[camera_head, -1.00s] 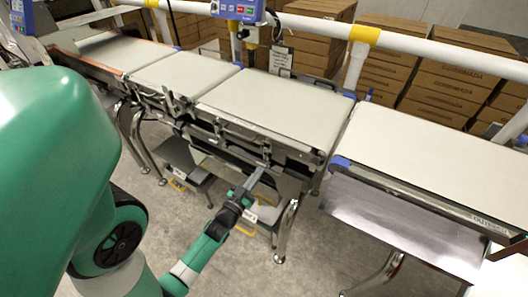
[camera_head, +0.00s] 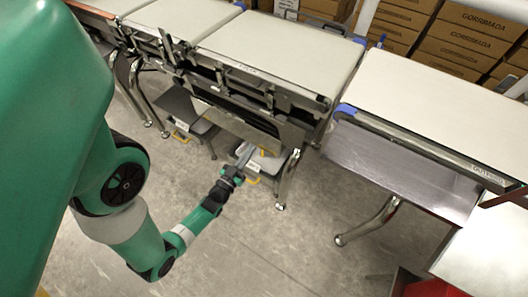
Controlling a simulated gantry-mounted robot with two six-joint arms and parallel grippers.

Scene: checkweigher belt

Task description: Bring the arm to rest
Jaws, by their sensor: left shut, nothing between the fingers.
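My left arm comes in from the left, green with grey and black joints. Its gripper (camera_head: 242,160) is shut and empty. It hangs low in front of the belt frame, below the level of the belt surfaces, pointing away from me. In the picture its fingers overlap a small platform (camera_head: 270,162) under the conveyor; I cannot tell whether they touch it. My right gripper is not in view.
The middle belt (camera_head: 285,55) and the right belt (camera_head: 435,105) stand behind and to the right of the gripper. A metal leg (camera_head: 289,180) stands just right of it. Cartons (camera_head: 470,38) are stacked behind. The floor (camera_head: 270,250) in front is clear.

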